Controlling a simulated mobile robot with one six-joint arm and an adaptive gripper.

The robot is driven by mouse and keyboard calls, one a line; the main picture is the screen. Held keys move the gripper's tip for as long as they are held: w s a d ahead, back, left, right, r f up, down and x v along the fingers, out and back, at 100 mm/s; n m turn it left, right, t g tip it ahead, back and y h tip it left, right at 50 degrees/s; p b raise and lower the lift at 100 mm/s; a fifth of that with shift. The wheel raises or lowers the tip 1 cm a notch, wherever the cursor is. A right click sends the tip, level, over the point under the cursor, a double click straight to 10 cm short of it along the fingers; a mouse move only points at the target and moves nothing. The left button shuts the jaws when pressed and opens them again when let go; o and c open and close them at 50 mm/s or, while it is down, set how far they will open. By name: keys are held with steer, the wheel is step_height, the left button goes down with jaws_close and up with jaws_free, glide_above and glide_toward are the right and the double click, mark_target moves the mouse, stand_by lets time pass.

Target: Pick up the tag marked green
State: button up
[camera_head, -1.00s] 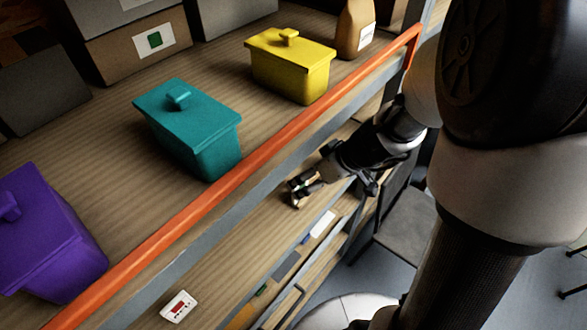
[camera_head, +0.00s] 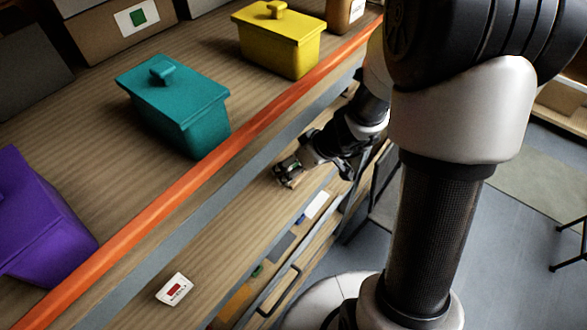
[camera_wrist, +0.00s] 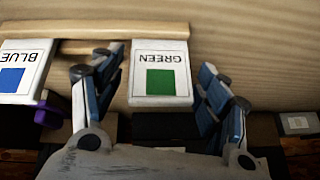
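The tag marked green (camera_wrist: 160,75) is a white card with a green square and the upside-down word GREEN. In the wrist view it lies between the two spread fingers of my gripper (camera_wrist: 158,66), with space on both sides. My gripper is open. In the head view my gripper (camera_head: 287,173) is low over the lower wooden shelf; the green tag is too small there to make out clearly. A tag marked blue (camera_wrist: 24,72) lies left of the left finger in the wrist view.
A red-marked tag (camera_head: 174,289) lies on the lower shelf (camera_head: 215,255). An orange rail (camera_head: 190,179) edges the upper shelf, which holds purple (camera_head: 40,220), teal (camera_head: 175,100) and yellow (camera_head: 278,40) lidded boxes. A wooden strip (camera_wrist: 100,30) lies behind the tags.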

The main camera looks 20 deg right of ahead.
steer(key=c, duration=0.7)
steer(key=shift+c, duration=0.2)
